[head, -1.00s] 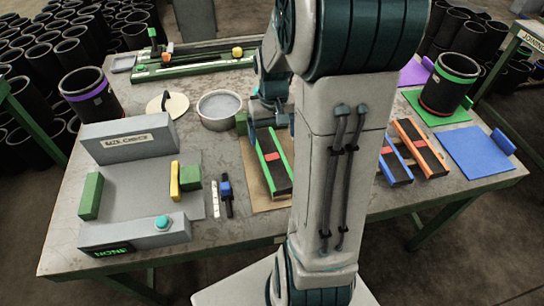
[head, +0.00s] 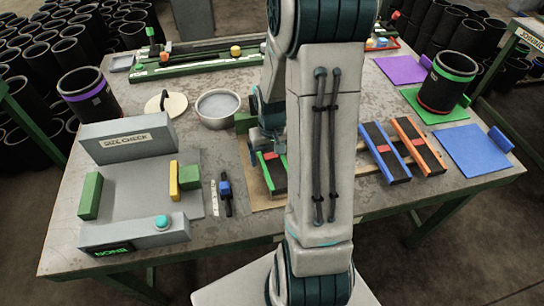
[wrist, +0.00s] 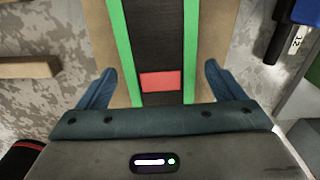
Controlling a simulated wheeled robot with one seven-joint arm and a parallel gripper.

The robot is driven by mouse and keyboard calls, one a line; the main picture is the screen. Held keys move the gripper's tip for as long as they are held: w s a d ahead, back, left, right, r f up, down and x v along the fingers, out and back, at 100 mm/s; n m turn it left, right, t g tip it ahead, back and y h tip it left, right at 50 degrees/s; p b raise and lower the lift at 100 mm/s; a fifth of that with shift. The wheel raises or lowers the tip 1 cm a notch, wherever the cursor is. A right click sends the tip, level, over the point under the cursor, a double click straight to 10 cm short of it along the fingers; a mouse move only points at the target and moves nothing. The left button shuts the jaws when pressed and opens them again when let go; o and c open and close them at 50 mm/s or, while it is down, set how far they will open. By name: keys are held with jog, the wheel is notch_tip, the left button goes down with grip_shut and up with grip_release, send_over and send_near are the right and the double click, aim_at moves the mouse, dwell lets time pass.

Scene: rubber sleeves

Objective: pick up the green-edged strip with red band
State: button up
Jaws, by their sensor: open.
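The green-edged strip (head: 277,181) is black with a red band (head: 271,156) and lies on a tan board (head: 257,190) on the table. My arm hides part of it in the head view. In the wrist view the strip (wrist: 155,35) runs up the picture, its red band (wrist: 161,82) close to the palm. My gripper (wrist: 159,72) is open, with one finger out on each side of the strip and a gap at both edges. In the head view my gripper (head: 268,143) is over the strip's far part. Contact with the strip cannot be told.
A blue-edged strip (head: 376,136) and an orange-edged strip (head: 428,157) lie to the right. A metal bowl (head: 219,123) stands behind left. The size-check station (head: 126,139) and a small blue-and-black tool (head: 225,190) are left. A green-banded sleeve (head: 447,82) stands at the right.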

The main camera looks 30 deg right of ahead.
jog(key=c, duration=1.1)
jog(key=shift+r, duration=0.1)
